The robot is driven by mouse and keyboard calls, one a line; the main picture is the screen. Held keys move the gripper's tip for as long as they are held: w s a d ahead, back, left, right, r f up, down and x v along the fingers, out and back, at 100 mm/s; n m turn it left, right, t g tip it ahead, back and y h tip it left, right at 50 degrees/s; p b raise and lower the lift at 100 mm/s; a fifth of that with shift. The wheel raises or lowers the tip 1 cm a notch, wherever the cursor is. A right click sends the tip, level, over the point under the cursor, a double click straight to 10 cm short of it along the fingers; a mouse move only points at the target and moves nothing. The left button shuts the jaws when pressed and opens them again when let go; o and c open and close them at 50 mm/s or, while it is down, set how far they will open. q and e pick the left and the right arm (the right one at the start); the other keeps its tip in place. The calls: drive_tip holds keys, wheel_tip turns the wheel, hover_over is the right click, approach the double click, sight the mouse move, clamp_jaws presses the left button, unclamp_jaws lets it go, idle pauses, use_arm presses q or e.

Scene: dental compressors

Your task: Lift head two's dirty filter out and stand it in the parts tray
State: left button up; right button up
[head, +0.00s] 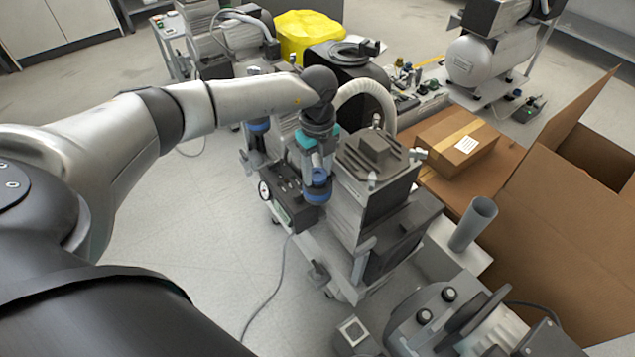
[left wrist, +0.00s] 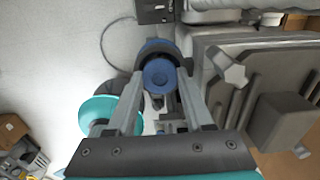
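My left gripper (head: 318,172) points down beside the grey compressor (head: 375,200). A round blue piece, which looks like the filter (head: 318,190), is between its fingertips, low by the compressor's side. In the left wrist view the two fingers (left wrist: 160,85) stand on either side of this blue cap (left wrist: 158,75), very close to it. A darker blue rim shows behind the cap. I cannot tell if the fingers grip it or how deep it sits. A second blue unit (head: 258,125) is farther left. No parts tray can be identified for sure. My right gripper is not in view.
A teal flanged part (left wrist: 108,115) is beside the left finger. A ribbed hose (head: 368,98) arches behind the gripper. A grey tube (head: 474,224) stands on a pale surface right of the compressor. Cardboard boxes (head: 458,142) are at right. The floor at left is open.

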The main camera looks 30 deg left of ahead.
use_arm(q)
clamp_jaws()
drive_tip(key=shift+r, duration=0.1)
